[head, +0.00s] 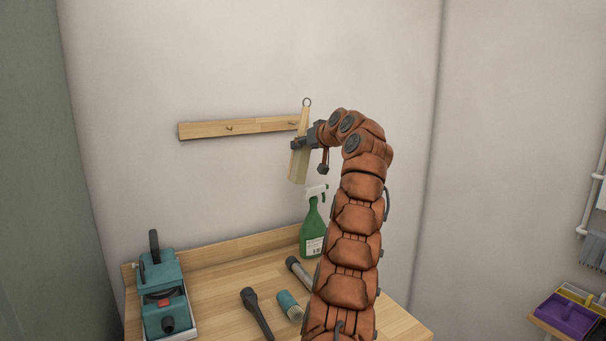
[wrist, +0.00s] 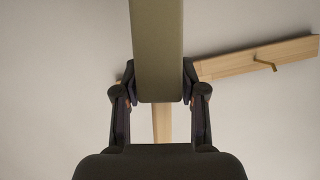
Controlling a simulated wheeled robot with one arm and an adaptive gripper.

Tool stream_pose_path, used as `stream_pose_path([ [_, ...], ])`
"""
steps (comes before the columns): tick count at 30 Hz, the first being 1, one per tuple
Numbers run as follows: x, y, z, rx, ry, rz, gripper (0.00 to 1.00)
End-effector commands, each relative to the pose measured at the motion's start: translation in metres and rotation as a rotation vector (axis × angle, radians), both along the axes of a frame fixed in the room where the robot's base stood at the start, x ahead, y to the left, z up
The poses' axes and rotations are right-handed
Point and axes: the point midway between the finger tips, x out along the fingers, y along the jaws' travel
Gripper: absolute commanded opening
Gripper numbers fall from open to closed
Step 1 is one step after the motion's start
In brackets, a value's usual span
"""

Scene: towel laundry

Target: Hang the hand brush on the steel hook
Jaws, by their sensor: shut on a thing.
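The hand brush (head: 299,163) is pale wood with a ring (head: 307,102) at its top end. It hangs nearly upright in my gripper (head: 303,143), in front of the right end of the wooden wall rail. My gripper is shut on its middle. In the wrist view the brush's block (wrist: 158,45) fills the top centre between the fingers (wrist: 160,92). Two small hooks show on the rail: a left one (head: 229,128) and a right one (head: 292,124) close beside the brush. One brass-looking hook (wrist: 265,63) shows in the wrist view. I cannot tell which is steel. The ring stands above the rail, apart from both hooks.
The wooden rail (head: 200,130) is fixed to the plain wall. Below, the workbench (head: 215,298) holds a green spray bottle (head: 312,232), a teal machine (head: 160,290), a dark flashlight-like tool (head: 256,312) and other items. Wall space around the rail is clear.

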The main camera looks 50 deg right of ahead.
Motion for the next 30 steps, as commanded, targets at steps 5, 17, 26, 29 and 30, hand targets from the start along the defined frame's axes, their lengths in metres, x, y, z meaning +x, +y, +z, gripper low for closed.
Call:
stream_pose_path([
  [5,-0.001,0.0,-0.027,0.0,0.0,-0.001,0.02],
  [17,-0.001,0.0,-0.07,-0.001,-0.001,-0.001,0.02],
  [26,0.002,-0.001,-0.07,0.0,0.0,-0.001,0.02],
  [29,0.005,-0.002,-0.07,0.0,0.001,-0.001,0.02],
  [30,0.006,-0.003,-0.07,0.0,0.001,-0.001,0.02],
])
